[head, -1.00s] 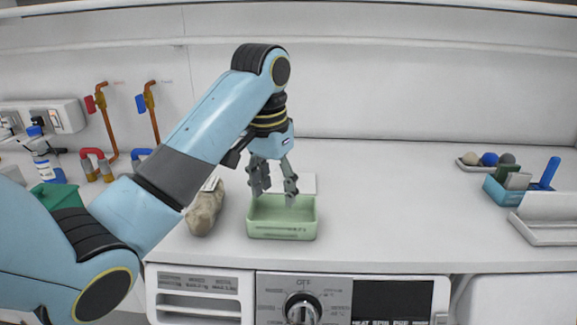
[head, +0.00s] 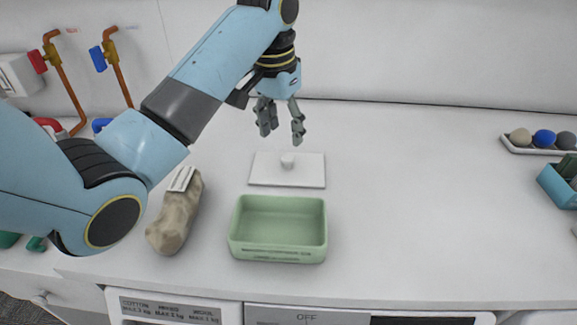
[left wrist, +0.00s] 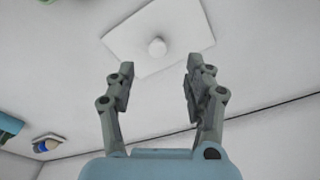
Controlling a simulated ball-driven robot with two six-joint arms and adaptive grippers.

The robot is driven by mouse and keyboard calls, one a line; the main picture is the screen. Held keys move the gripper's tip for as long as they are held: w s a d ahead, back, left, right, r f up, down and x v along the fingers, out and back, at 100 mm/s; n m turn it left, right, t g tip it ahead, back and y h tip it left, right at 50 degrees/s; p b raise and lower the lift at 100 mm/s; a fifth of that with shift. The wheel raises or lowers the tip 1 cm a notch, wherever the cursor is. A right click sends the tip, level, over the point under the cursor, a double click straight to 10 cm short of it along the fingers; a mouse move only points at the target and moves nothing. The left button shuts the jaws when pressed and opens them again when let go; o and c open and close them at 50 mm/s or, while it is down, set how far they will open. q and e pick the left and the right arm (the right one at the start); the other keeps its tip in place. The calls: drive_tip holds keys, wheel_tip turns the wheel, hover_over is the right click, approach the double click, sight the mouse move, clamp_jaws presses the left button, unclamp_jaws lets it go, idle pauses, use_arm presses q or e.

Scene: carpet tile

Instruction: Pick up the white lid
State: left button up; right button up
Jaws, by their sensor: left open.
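The white lid (head: 262,172) is a flat rectangle with a round knob (head: 287,160) in its middle. It lies flat on the white counter behind a green open box. My left gripper (head: 283,138) is open and empty, pointing down above the lid's back side, apart from it. In the left wrist view the lid (left wrist: 183,27) and its knob (left wrist: 157,47) lie beyond the two spread fingertips of my left gripper (left wrist: 157,70), with the knob roughly centred between them. My right gripper does not show.
The empty green box (head: 278,246) stands in front of the lid. A beige sack-like object (head: 173,222) lies to its left. A white tray (head: 515,148) with balls and a blue bin (head: 558,190) are at the right. The counter between is clear.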

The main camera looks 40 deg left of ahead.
sight(288, 156)
use_arm(q)
drive_tip(key=shift+f, duration=0.5)
drive_tip(key=shift+w+f, duration=0.15)
drive_tip(key=shift+f, duration=0.15)
drive_tip(key=f, duration=0.1)
drive_tip(key=f+p, duration=0.1)
drive_tip(key=f, duration=0.2)
drive_tip(key=shift+w+d+f+p, duration=0.2)
drive_tip(key=shift+w+p, duration=0.15)
drive_tip(key=shift+w, duration=0.05)
drive_tip(key=shift+f, duration=0.4)
drive_tip(key=shift+c, duration=0.3)
drive_tip(key=c, duration=0.5)
clamp_jaws()
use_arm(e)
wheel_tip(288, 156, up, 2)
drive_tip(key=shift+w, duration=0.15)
